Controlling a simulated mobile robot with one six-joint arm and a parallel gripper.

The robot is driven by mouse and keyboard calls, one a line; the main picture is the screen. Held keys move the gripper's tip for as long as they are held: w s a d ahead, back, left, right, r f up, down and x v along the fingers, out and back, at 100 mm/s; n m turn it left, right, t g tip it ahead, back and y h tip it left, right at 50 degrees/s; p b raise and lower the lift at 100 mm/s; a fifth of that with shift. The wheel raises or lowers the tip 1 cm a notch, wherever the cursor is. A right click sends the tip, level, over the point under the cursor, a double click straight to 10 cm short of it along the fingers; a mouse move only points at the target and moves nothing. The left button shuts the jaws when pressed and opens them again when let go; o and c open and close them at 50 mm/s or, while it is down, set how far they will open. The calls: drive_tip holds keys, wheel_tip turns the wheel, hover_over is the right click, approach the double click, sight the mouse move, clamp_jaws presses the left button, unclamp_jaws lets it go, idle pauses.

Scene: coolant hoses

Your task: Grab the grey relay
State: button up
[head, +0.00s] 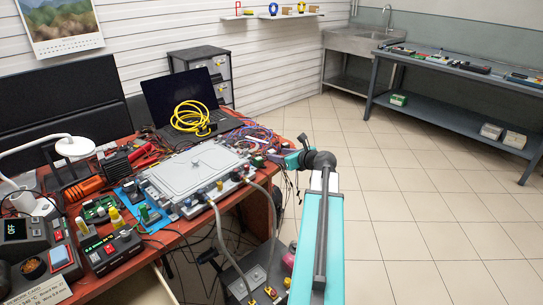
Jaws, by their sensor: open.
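My gripper (278,157) is at the right edge of the red-brown table, at the end of my teal arm. It is open, and its fingers are small and partly lost against the dark cables behind them. Small parts and hose fittings (236,175) sit just left of it, along the right end of a large grey cover plate (200,168). I cannot make out with certainty which small part is the grey relay. I see nothing clearly held between the fingers.
Grey hoses (222,235) run from the fittings down to a box (262,285) below the table edge. A laptop with a yellow cable coil (190,117) stands behind the plate. Loose wires crowd the table's right end. The tiled floor (420,200) to the right is clear.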

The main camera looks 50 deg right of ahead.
sight(274, 153)
drive_tip(key=shift+x, duration=2.6)
drive_tip(key=shift+r, duration=0.2)
drive_tip(key=c, duration=1.1)
